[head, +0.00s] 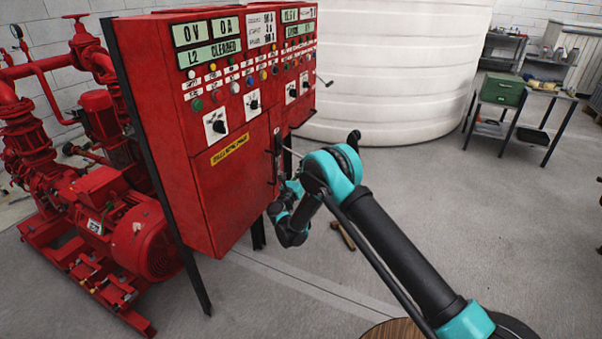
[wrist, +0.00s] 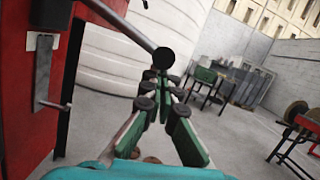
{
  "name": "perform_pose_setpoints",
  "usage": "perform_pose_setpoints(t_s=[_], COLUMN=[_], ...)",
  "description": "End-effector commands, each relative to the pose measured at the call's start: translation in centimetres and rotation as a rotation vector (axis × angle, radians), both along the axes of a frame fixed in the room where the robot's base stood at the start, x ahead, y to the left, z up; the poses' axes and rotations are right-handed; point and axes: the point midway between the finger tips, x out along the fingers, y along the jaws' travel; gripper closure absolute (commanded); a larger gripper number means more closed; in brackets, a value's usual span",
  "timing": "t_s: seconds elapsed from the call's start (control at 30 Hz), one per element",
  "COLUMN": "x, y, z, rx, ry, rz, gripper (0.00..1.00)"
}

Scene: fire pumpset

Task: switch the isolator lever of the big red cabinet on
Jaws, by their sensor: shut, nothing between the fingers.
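The big red cabinet (head: 215,165) stands left of my arm in the head view, and its red side shows at the left of the wrist view (wrist: 20,110). A grey isolator plate (wrist: 43,75) is on that side. The isolator lever (wrist: 125,27) is a grey rod crossing the top of the wrist view, ending in a black ball knob (wrist: 164,57). My gripper (wrist: 160,82) is shut and empty, its fingertips just below the knob in the picture. I cannot tell whether they touch it. In the head view my gripper (head: 286,193) is beside the cabinet's right side, partly hidden by my arm.
A white tank (head: 390,70) rises beyond. Red pumps (head: 125,225) stand at the left. A green toolbox (head: 502,89) sits on a bench at the right. Grey floor is open at the right.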

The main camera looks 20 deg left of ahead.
Motion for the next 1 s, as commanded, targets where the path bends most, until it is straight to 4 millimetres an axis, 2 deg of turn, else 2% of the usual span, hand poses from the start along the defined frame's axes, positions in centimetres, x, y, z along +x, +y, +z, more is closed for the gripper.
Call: perform_pose_setpoints(t_s=[0.2,0.43,0.8,1.0], x=[-0.1,-0.1,-0.1,0.0], y=[-1.2,-1.7,-1.1,-0.6], z=[2.9,6.0,10.3,11.7], rx=[-0.207,-0.425,-0.734,-0.812], ry=[0.015,0.034,0.057,0.064], rz=[0.000,0.001,0.001,0.000], gripper=[1.00,1.00,1.00,1.00])
